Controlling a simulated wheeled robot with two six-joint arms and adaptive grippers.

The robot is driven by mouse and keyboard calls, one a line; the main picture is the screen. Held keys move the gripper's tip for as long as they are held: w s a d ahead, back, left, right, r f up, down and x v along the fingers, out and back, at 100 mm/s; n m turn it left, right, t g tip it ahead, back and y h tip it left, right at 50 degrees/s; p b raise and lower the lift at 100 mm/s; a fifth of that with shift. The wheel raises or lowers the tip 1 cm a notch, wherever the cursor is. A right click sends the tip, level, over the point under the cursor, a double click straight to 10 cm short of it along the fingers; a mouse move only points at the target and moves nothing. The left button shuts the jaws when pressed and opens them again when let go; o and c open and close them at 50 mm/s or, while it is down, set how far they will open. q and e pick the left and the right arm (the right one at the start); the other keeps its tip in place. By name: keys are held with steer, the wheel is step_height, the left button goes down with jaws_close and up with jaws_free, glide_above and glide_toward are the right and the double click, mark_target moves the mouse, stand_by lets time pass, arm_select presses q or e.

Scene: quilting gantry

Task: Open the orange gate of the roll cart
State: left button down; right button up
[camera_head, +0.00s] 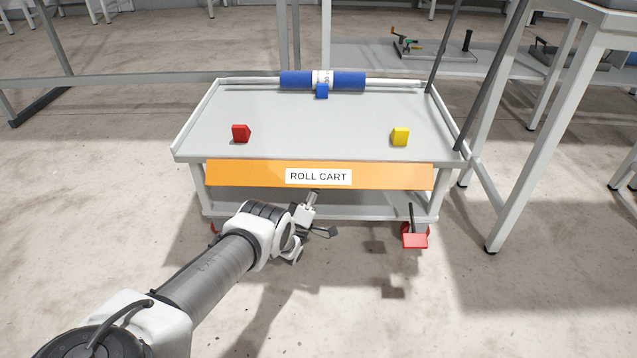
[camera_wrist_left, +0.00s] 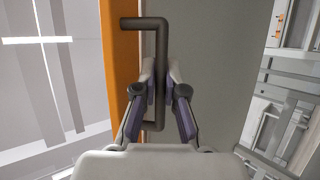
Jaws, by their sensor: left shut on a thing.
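The roll cart (camera_head: 300,115) stands ahead of me in the head view. Its orange gate (camera_head: 235,174), labelled ROLL CART, runs along the near side, with its face tilted toward me. My left gripper (camera_head: 310,205) reaches in from the lower left, just below the gate's lower edge near its middle. In the left wrist view, the fingers (camera_wrist_left: 160,78) are shut on a dark bent handle (camera_wrist_left: 161,45). An orange strip of the gate (camera_wrist_left: 121,50) shows beside it. The handle is hidden in the head view. My right gripper is not in view.
A blue roll (camera_head: 295,81) lies at the cart's far end, with a blue block (camera_head: 322,91) before it. A red block (camera_head: 241,133) and a yellow block (camera_head: 400,137) sit on the deck. A red pedal (camera_head: 414,240) juts out at the front right. A white-legged table stands right.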

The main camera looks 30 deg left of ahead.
arm_select(q)
steer(key=c, duration=1.5)
jaws_free()
steer(key=shift+r, duration=0.1)
